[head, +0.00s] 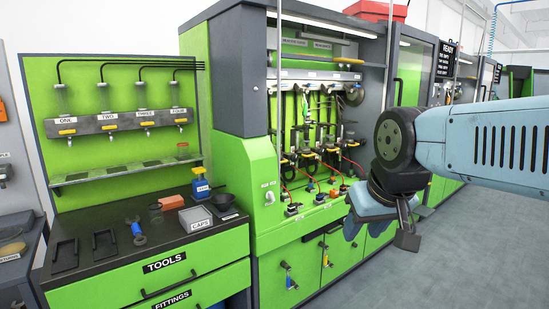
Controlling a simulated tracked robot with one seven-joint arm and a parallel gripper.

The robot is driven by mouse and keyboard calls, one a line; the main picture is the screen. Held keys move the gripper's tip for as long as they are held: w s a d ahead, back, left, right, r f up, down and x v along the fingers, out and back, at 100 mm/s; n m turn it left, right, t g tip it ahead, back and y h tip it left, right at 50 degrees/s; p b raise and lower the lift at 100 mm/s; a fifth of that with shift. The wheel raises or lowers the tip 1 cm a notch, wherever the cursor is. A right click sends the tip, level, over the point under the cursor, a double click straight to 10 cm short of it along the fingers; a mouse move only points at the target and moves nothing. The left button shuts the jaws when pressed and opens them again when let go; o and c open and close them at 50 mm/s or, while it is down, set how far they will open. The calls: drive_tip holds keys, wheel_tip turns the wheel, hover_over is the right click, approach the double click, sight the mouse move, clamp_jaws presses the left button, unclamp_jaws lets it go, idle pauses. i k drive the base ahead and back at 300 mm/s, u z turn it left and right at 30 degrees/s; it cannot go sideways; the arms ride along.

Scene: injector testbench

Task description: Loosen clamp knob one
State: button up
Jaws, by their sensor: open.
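The test bench (262,195) is a green and grey cabinet in the middle of the head view. Its open bay holds a row of injectors with dark clamp parts (312,153). The clamp knobs are too small to tell apart, and I cannot tell which is knob one. My gripper (382,234) is open and empty at the right. It points downward in front of the bench, apart from it, and in the picture it lies right of and below the clamp row. My arm and gripper hide part of the bench's right side.
A tool bench (180,262) stands at the left with a caps tray (196,219), a blue bottle (201,185) and a blue-handled tool (138,235). A green panel (105,92) above it has stations labelled ONE to FOUR. The grey floor (450,255) at the right is clear.

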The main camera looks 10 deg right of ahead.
sight(294, 158)
drive_tip(key=i, duration=0.85)
drive_tip(key=z, duration=0.05)
